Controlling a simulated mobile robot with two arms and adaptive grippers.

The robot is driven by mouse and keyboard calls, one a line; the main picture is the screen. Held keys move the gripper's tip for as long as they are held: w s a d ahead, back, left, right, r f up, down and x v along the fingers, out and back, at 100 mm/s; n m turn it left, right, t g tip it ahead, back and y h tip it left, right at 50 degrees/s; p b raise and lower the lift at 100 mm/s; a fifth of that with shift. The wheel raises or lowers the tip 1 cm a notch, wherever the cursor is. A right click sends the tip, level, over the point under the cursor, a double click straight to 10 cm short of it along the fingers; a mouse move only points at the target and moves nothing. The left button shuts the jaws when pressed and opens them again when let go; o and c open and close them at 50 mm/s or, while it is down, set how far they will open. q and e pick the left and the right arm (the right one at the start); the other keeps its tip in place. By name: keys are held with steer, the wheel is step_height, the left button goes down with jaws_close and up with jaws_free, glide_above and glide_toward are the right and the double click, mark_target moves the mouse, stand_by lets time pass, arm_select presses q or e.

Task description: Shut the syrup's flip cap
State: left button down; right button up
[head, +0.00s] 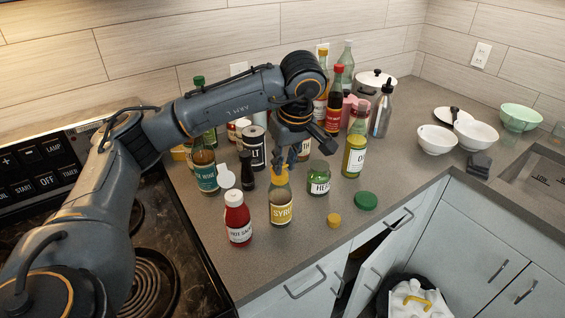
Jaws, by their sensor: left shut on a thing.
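The syrup bottle (281,211) stands upright near the front of the counter, with a yellow label and amber contents. Its yellow top (279,178) is directly under my left gripper (282,164). My left gripper points down from above and is shut on the top of the syrup bottle. The fingers partly hide the top, so I cannot tell the flip cap's angle. My right gripper is not in view.
A red sauce bottle (238,222) stands left of the syrup, and a green-labelled jar (319,179) stands right. A green lid (365,201) and a small yellow cap (334,220) lie near the front edge. Several bottles crowd behind. The stove (165,262) is at left.

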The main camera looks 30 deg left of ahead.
mark_target(284, 180)
arm_select(q)
steer(key=shift+s+d+f+y, duration=0.1)
steer(key=shift+d+f+y, duration=0.2)
steer(key=shift+f+y, duration=0.15)
steer(key=shift+s+d+f+t+y, duration=0.2)
steer(key=shift+d+t+y, duration=0.1)
steer(key=shift+t+y, duration=0.45)
steer(key=shift+s+d+f+t+y+p, duration=0.15)
steer(key=shift+f+t+y, duration=0.1)
steer(key=shift+y, duration=0.25)
steer(key=shift+d+f+t+y+p, duration=0.1)
steer(key=shift+f+y+p, duration=0.1)
steer(key=shift+y, duration=0.3)
steer(key=shift+d+f+t+y+p, duration=0.15)
steer(key=shift+f+t+y+p, duration=0.2)
steer(key=shift+f+y, duration=0.35)
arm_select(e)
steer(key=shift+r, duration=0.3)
arm_select(q)
steer(key=shift+s, duration=0.1)
steer(key=c, duration=1.2)
jaws_free()
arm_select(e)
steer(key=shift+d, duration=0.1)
arm_select(q)
steer(key=v, duration=1.2)
